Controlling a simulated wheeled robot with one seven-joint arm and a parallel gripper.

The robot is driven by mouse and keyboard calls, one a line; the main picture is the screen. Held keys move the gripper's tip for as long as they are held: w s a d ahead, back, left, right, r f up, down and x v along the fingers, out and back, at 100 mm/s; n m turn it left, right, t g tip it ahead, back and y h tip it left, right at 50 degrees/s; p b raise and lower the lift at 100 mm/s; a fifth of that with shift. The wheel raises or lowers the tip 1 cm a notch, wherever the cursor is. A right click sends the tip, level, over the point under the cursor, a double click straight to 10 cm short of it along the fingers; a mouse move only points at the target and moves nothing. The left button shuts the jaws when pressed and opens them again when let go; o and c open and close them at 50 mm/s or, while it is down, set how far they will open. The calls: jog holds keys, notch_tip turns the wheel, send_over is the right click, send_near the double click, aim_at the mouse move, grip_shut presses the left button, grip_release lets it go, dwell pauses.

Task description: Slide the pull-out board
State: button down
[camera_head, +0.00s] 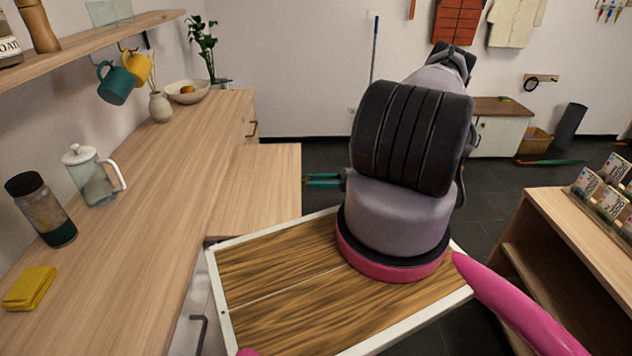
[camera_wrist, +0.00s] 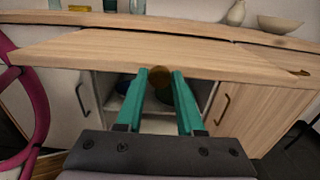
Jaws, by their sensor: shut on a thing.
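The pull-out board (camera_head: 262,182) is a pale wooden panel standing out from the counter's front, well extended into the room. In the wrist view the board (camera_wrist: 110,48) crosses the upper picture, with its front edge facing me. My gripper (camera_head: 310,181) shows two teal fingers at the board's right edge in the head view. In the wrist view my gripper (camera_wrist: 160,78) has its fingertips at the front edge, closed about a small round brown knob (camera_wrist: 160,75). The knob's join with the board is not clear.
The long wooden counter (camera_head: 130,210) carries a glass pot (camera_head: 92,178), a dark-lidded jar (camera_head: 42,210) and a yellow cloth (camera_head: 30,288). Cabinet doors (camera_wrist: 252,105) flank an open compartment under the board. A wooden shelf unit (camera_head: 580,225) stands at right. Dark floor lies between.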

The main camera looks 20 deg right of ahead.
aim_at(268, 180)
jog(key=shift+a, duration=0.1)
jog(key=x, duration=2.5)
jog(key=shift+w+a, duration=0.1)
jog(key=shift+a, duration=0.25)
jog(key=c, duration=0.6)
grip_release()
jog(key=shift+w+a, duration=0.1)
jog(key=shift+a, duration=0.05)
jog(key=shift+o, duration=0.2)
jog(key=v, duration=1.1)
